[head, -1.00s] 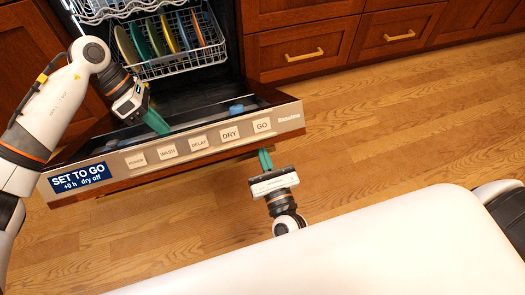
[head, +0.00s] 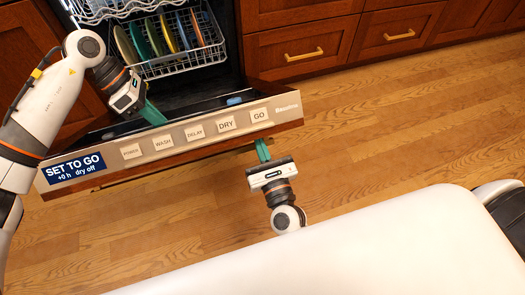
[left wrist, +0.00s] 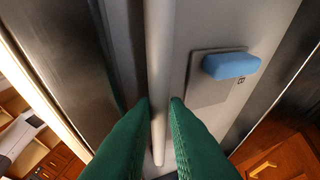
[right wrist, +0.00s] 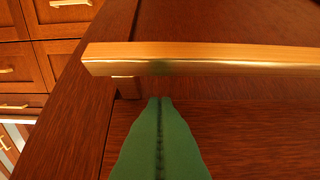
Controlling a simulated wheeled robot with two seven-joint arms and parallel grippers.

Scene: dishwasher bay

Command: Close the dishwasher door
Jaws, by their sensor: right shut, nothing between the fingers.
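The dishwasher door (head: 90,170) is partly open, tilted out from the bay, its control strip facing up toward me. My left gripper (head: 152,114) reaches over the strip's inner edge near its middle. In the left wrist view its green fingers (left wrist: 161,100) stand apart on either side of a thin grey ridge; whether they grip it is unclear. My right gripper (head: 262,150) is shut and empty, in front of the door near its right end. In the right wrist view its fingertips (right wrist: 160,100) lie just below the brass handle bar (right wrist: 220,60) on the wooden front; contact is unclear.
The lower rack (head: 185,62) with several coloured plates sits inside the bay behind the door. A blue block (left wrist: 231,65) shows on the door's inner side. Wooden drawers (head: 300,52) stand to the right. The wooden floor (head: 400,120) right of the door is clear.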

